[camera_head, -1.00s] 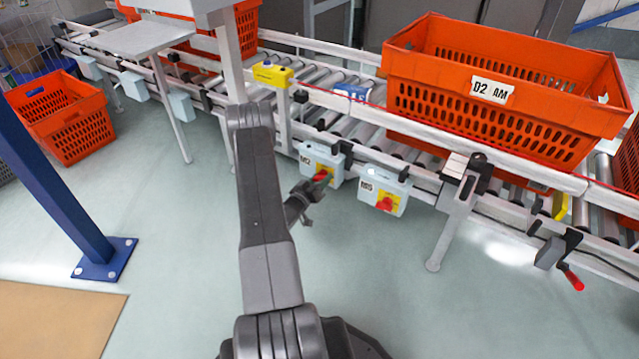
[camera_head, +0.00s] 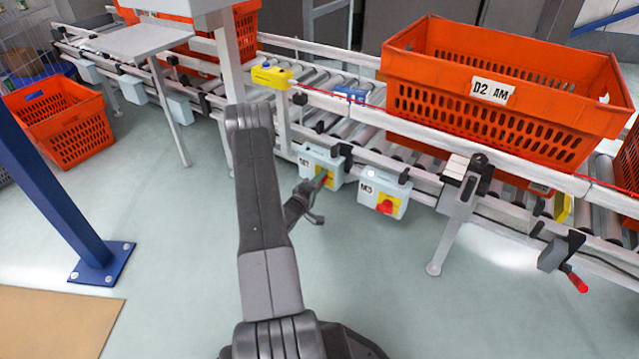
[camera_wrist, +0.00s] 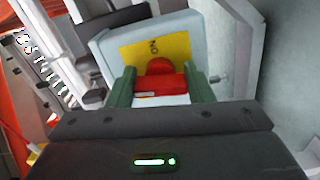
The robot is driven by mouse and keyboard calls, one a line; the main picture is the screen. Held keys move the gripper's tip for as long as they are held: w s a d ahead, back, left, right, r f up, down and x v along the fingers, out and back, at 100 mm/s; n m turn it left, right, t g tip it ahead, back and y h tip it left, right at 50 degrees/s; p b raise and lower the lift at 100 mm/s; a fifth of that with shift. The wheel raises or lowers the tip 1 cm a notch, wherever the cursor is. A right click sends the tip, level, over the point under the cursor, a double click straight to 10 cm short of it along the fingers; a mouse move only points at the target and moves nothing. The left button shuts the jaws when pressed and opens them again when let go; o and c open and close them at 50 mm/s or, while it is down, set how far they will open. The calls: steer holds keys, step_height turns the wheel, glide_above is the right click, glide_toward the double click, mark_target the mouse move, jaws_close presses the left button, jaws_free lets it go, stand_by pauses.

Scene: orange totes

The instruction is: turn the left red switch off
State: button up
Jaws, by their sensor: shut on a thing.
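The left red switch (camera_wrist: 160,80) sits on a yellow plate on a grey box (camera_head: 310,160) fixed to the conveyor's side rail. In the wrist view its red knob lies between the two green fingers of my gripper (camera_wrist: 161,88), which are shut on it. The word "ON" shows on the yellow plate (camera_wrist: 150,50) above the knob. In the head view my gripper (camera_head: 318,190) reaches up to this box from below and partly covers the switch. A second red switch (camera_head: 385,207) on a similar box stands to the right, apart from my gripper.
The roller conveyor (camera_head: 345,130) runs behind the boxes. A large orange tote (camera_head: 440,100) sits on it at the right. A support leg (camera_head: 447,235) and a red-handled crank (camera_head: 575,280) stand to the right. A blue post (camera_head: 50,190) stands at the left. Floor in front is clear.

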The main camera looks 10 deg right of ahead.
steer(key=shift+n, duration=0.8)
steer(key=o, duration=1)
steer(key=shift+c, duration=0.2)
steer(key=p+v, duration=0.3)
steer(key=v, duration=1.1)
steer(key=shift+p, duration=0.4)
steer(key=shift+w+d, duration=0.1)
